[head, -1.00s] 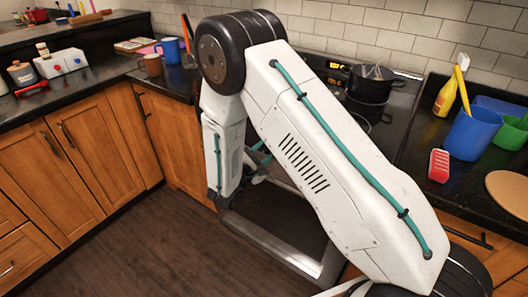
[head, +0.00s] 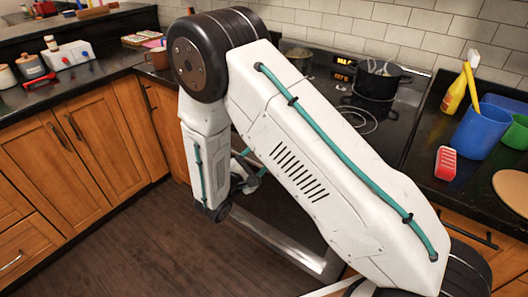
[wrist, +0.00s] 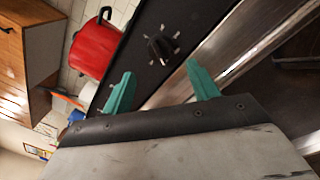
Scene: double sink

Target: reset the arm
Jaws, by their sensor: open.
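My arm (head: 330,170) is bent, with its elbow high in front of the stove and its forearm hanging down. My gripper (wrist: 160,75) is open in the wrist view, its two teal fingers apart with nothing between them. In the wrist view it faces a black stove panel with a knob (wrist: 162,47) and a steel bar (wrist: 220,45). In the head view the gripper is mostly hidden behind the forearm, with only bits of teal showing near the oven front.
A black pot (head: 377,80) stands on the stove (head: 325,100). A blue container (head: 478,130), a yellow bottle (head: 456,90) and a red grater (head: 446,164) are on the right counter. A red pot (wrist: 97,45) shows in the wrist view. The floor (head: 150,245) at left is clear.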

